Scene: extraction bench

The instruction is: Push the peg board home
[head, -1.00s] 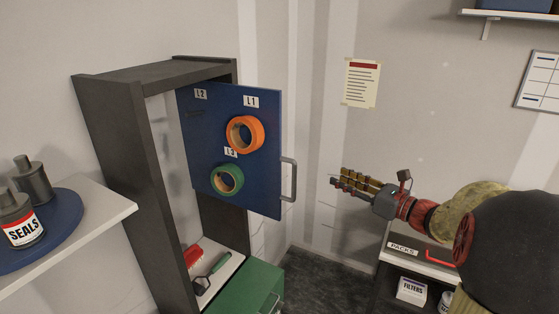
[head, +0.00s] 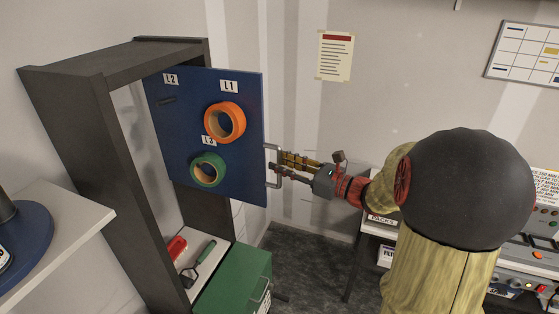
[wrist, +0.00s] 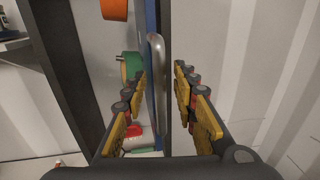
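The blue peg board (head: 246,150) stands pulled out of the dark upright frame (head: 82,130), with labels L1, L2 and L3. An orange tape roll (head: 239,122) hangs at L1 and a green tape roll (head: 219,169) at L3; the L2 place shows no roll. The board's grey handle (head: 268,147) is on its right edge. My gripper (head: 279,163) is at the handle. In the wrist view the handle (wrist: 156,85) runs upright between my gripper's spread fingers (wrist: 160,72), with gaps visible on both sides.
A white shelf (head: 75,232) juts in at left. A white-topped unit labelled PACKS (head: 380,220) is at right, partly behind my arm.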

